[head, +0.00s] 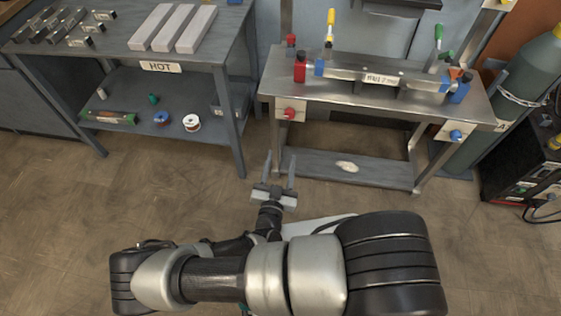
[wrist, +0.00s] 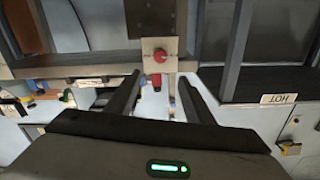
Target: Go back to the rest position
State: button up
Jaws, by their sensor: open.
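My gripper (head: 281,170) is open and empty in the head view, held over the floor in front of the gap between the two tables. Its two fingers also show in the wrist view (wrist: 165,90), spread apart with nothing between them. My arm is folded across the lower part of the head view. In the wrist view, a red button on a pale plate (wrist: 160,55) appears beyond the fingertips, apart from them.
A metal workbench (head: 330,95) with a clamped bar (head: 380,78) stands ahead right. A dark table marked HOT (head: 100,55) bears pale bars (head: 172,27) at left. A gas cylinder (head: 520,90) and a black machine (head: 525,165) stand at right. The floor (head: 60,220) at left is clear.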

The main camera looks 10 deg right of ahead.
dwell(0.5)
jog(key=s+d+r+n+g+y, duration=0.2)
jog(key=s+r+g, duration=0.25)
jog(key=r, duration=0.95)
jog(key=s+d+r+n+g+y, duration=0.25)
jog(key=s+r, duration=0.35)
jog(key=r, duration=0.9)
jog(key=s+d+r+n+g+y, duration=0.15)
jog(key=s+r+g, duration=0.35)
jog(key=r, duration=0.9)
notch_tip(320, 180, up, 27)
jog(key=p, duration=2.6)
jog(key=shift+s+f, duration=0.2)
